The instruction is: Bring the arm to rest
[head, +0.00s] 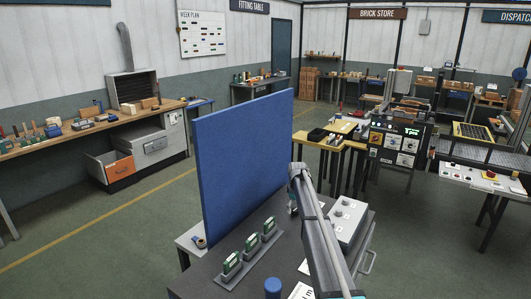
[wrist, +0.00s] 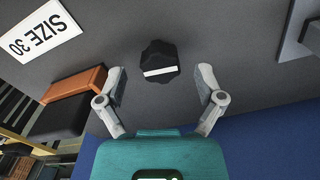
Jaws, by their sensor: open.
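My arm (head: 322,240) reaches up from the lower right of the head view and bends down over the grey table beside the blue panel (head: 243,155). My gripper (head: 292,208) is small and partly hidden there. In the wrist view my gripper (wrist: 162,72) has its two fingers spread wide apart with nothing held. A black knob-like piece with a white bar (wrist: 160,58) shows between and just beyond the fingertips. I cannot tell how far below them it is.
A row of green-and-white pieces on a grey holder (head: 249,256) stands left of the arm. A grey box with knobs (head: 345,222) stands right. The wrist view shows a "SIZE 30" card (wrist: 38,30) and an orange-and-black object (wrist: 72,95).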

